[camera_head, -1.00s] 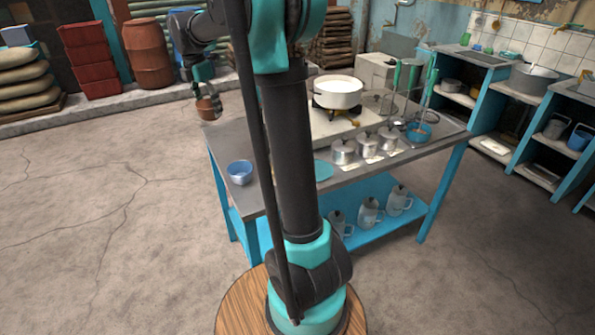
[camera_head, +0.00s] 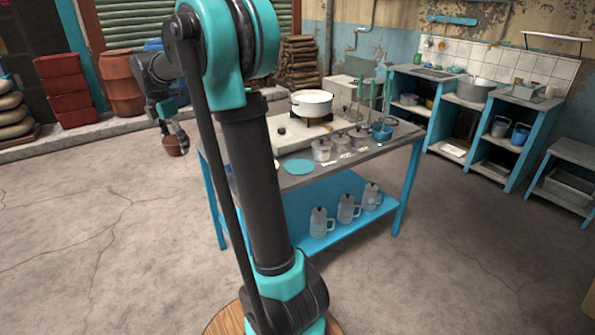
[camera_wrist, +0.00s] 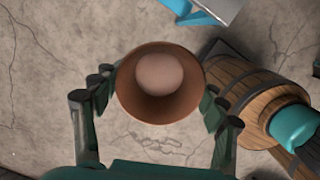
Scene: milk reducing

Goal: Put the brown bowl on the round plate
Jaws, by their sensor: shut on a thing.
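The brown bowl (camera_head: 176,146) is held in my gripper (camera_head: 174,131), out over the floor to the left of the table in the head view. In the wrist view the bowl (camera_wrist: 158,82) shows from above with its open mouth toward the camera, and the fingers of my gripper (camera_wrist: 158,95) are closed on both its sides. A flat round turquoise plate (camera_head: 299,166) lies on the near part of the grey table top, just right of my arm. The plate is apart from the bowl and looks bare.
The table (camera_head: 350,163) also bears a white pot (camera_head: 312,104) on a stove, several lidded metal pots and a teal basket (camera_head: 382,132). Jugs (camera_head: 347,208) stand on its blue lower shelf. My arm column hides the table's left part.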

